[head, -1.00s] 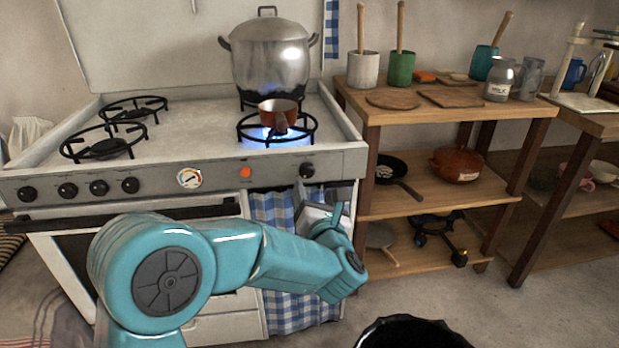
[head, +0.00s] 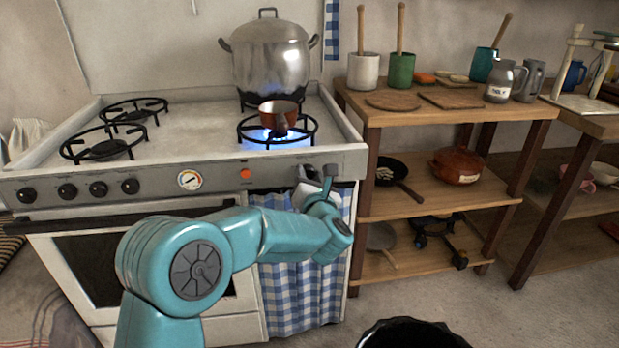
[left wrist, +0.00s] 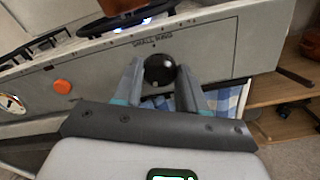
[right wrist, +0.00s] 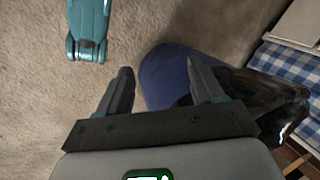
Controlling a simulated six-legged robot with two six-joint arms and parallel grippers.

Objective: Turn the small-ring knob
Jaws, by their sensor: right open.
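The small-ring knob (left wrist: 159,66) is round and black on the stove's grey front panel, under a printed label reading "SMALL RING" in the left wrist view. My left gripper (left wrist: 160,74) is open, with one finger on each side of the knob. Small gaps seem to show between fingers and knob. In the head view my left gripper (head: 316,177) is at the panel's right end and hides the knob. Blue flame burns at the front right burner (head: 278,139) under a small copper pan (head: 278,110). My right gripper (right wrist: 164,88) is open and empty above the floor.
A large steel pot (head: 270,60) stands on the back right burner. Several black knobs (head: 67,191), a dial (head: 189,180) and an orange button (head: 244,174) sit left along the panel. A wooden shelf (head: 455,112) stands right. A glossy black object (right wrist: 275,100) lies near my right gripper.

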